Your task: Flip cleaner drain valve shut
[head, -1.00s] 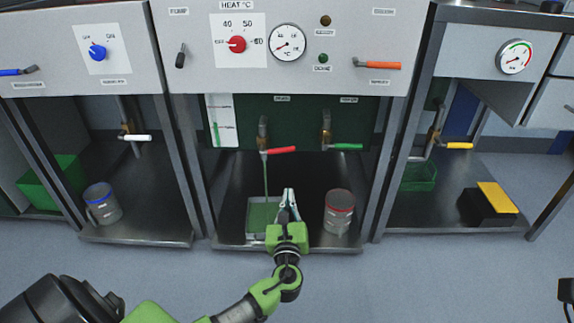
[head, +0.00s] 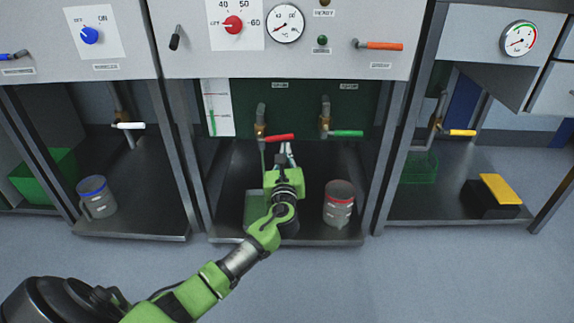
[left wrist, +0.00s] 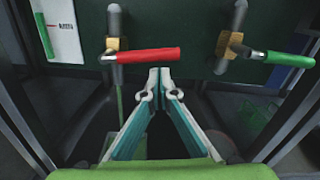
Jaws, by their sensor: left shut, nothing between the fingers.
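Two valves hang under the middle cabinet. The left valve has a red handle (head: 280,137) on a brass body, and it also shows in the left wrist view (left wrist: 148,55). The right valve has a green handle (head: 346,134). Both handles stick out sideways to the right. A thin green stream (left wrist: 118,100) runs down below the red-handled valve. The labels above the valves are too small to read. My left gripper (head: 287,149) is shut and empty, its tips just below the red handle; contact cannot be told. My right gripper is not in view.
Cabinet posts flank the bay. An orange-handled lever (head: 380,46) is on the panel above.

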